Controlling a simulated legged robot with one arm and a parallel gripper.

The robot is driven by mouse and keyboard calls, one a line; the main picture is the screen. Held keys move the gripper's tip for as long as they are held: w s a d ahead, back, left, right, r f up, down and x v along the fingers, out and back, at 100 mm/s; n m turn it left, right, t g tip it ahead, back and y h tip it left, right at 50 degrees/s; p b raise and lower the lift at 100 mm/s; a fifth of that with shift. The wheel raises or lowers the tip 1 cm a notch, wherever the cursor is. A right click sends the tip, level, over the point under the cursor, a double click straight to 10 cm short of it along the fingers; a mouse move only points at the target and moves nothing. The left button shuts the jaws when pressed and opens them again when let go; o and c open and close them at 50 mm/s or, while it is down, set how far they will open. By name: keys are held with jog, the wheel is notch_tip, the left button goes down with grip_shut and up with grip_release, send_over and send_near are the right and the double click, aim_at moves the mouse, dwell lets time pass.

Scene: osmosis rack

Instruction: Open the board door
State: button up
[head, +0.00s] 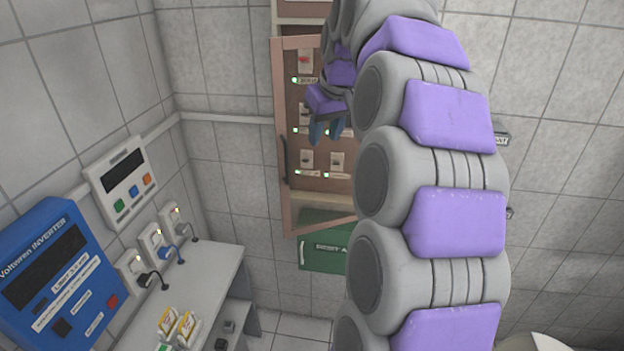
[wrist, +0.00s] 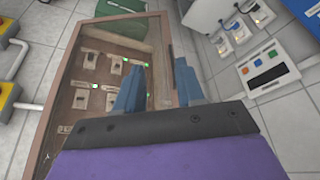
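The board door is a pinkish-brown frame (head: 279,90) around a see-through pane, in the middle of the head view. Its lower edge slants, and it seems to stand somewhat out from the board; how far is unclear. Behind it, the brown board (head: 318,150) carries several switches and green lights. A dark handle (head: 284,155) shows on the door's left side. My gripper (head: 328,130) is in front of the board, right of the handle. In the wrist view my gripper (wrist: 161,65) is open, with the door's frame (wrist: 172,70) appearing between its fingers. Contact cannot be told.
A green box (head: 325,243) is below the board. A blue inverter (head: 60,275) and a white panel with buttons (head: 122,180) are at the left. Plugs in sockets (head: 155,240) line the wall above a grey bench (head: 215,275).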

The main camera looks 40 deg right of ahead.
jog(key=shift+c, duration=0.5)
jog(key=shift+d+f, duration=0.25)
jog(key=shift+d, duration=0.05)
jog(key=shift+c, duration=0.4)
jog(key=s+d+f+m+t+h+b, duration=0.1)
jog(key=s+d+f+m+h+b, duration=0.3)
jog(key=d+f, duration=0.9)
jog(key=n+t+y+b, duration=0.25)
jog(key=n+t, duration=0.25)
jog(key=t, duration=0.8)
send_near(287, 159)
jog(key=w, duration=0.3)
jog(key=w+d, duration=0.1)
jog(key=w, duration=0.3)
jog(key=w+p, duration=0.1)
jog(key=w, duration=0.2)
jog(key=shift+w+d, duration=0.3)
jog(key=shift+d, duration=0.05)
jog(key=shift+r, duration=0.1)
grip_shut()
